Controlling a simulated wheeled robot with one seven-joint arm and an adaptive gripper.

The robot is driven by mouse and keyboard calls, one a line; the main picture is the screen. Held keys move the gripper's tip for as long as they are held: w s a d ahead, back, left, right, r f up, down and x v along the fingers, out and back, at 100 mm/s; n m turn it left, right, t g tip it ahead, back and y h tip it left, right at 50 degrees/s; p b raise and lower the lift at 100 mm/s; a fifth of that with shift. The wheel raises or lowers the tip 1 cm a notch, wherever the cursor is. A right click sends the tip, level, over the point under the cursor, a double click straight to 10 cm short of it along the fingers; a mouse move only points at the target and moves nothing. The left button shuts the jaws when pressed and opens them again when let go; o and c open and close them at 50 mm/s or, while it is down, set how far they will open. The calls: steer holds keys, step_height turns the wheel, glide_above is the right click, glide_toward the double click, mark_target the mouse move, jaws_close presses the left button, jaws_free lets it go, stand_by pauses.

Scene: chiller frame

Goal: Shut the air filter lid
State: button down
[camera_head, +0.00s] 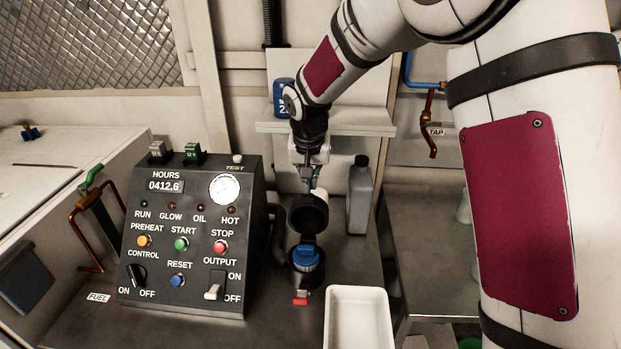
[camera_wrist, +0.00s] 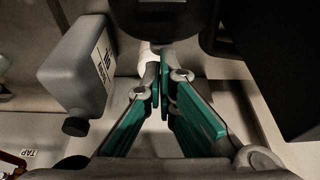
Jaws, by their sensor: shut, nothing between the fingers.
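The air filter is a dark round housing (camera_head: 305,278) on the bench with a blue element (camera_head: 305,254) inside. Its black lid (camera_head: 308,214) stands open, tilted up at the back of the housing. A red tab (camera_head: 300,301) sits at the housing's front. My gripper (camera_head: 312,184) points down just behind and above the lid, its tips partly hidden in the head view. In the wrist view my gripper (camera_wrist: 160,78) has its green-padded fingers together, with nothing between them. A dark rounded part at the top of that view looks like the lid; I cannot tell whether the fingers touch it.
A control box (camera_head: 190,235) stands close left of the filter. A grey bottle (camera_head: 360,197) stands right of the lid and shows in the wrist view (camera_wrist: 75,70). A white tray (camera_head: 358,295) lies front right. A shelf (camera_head: 345,128) is behind my gripper.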

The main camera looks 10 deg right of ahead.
steer(key=shift+s+r, duration=0.1)
steer(key=shift+s, duration=0.1)
steer(key=shift+s+a+t, duration=0.1)
steer(key=shift+s+t, duration=0.05)
steer(key=shift+t, duration=0.25)
